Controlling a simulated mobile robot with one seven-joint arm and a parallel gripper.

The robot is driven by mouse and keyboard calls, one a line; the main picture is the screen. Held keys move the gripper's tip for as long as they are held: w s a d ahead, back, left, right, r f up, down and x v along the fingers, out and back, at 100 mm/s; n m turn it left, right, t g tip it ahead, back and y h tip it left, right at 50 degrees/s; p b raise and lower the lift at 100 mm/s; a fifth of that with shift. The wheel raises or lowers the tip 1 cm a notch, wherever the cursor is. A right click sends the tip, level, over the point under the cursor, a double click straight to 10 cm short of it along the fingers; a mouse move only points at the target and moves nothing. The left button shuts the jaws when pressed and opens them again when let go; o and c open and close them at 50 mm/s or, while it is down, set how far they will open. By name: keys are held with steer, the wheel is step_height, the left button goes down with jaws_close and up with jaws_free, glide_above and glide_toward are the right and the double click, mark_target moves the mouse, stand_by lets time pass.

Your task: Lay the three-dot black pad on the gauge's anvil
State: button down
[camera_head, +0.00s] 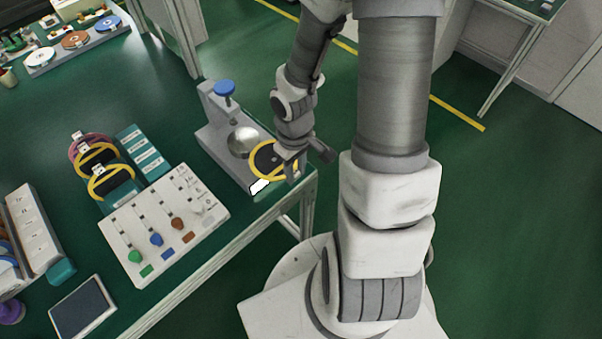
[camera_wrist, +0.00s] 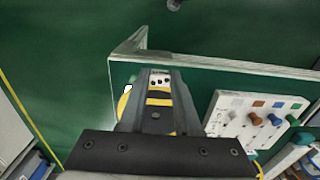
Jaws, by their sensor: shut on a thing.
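My gripper (camera_head: 288,172) is shut on a black pad with a yellow rim (camera_head: 262,161). A white tab sticks out from the pad on the side toward the table's front edge. The grey gauge (camera_head: 206,98) has a blue knob on top and a round silver anvil (camera_head: 241,143). The pad is at the front end of the gauge, in front of the anvil and partly overlapping its edge in view. Whether it touches the gauge base cannot be told.
A white panel (camera_head: 140,222) with coloured knobs stands left of the gauge. Behind it a teal rack (camera_head: 120,195) holds other yellow-rimmed and pink-rimmed pads. A dark tablet (camera_head: 82,306) lies at the front left. The table's right corner is close to my gripper.

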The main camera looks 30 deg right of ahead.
mark_target(259, 146)
steer(key=w, duration=0.1)
steer(key=w+f+b, duration=0.1)
steer(key=w+a, duration=0.1)
steer(key=shift+f, duration=0.35)
steer(key=shift+w+a+f+b, duration=0.1)
steer(key=shift+w+a+b, duration=0.1)
steer(key=shift+w, duration=0.45)
steer(key=shift+w+a+f+b, duration=0.1)
steer(key=shift+w+a+b, duration=0.1)
steer(key=shift+w, duration=0.4)
steer(key=shift+w+a+f, duration=0.1)
steer(key=shift+w+a, duration=0.3)
steer(key=shift+w, duration=0.85)
steer(key=shift+w+a+f, duration=0.1)
steer(key=shift+w+a, duration=0.3)
steer(key=shift+w, duration=0.8)
steer(key=shift+w+a, duration=0.4)
steer(key=shift+w, duration=0.85)
steer(key=shift+f+b, duration=0.45)
steer(key=shift+b, duration=0.2)
steer(key=c, duration=0.5)
jaws_free()
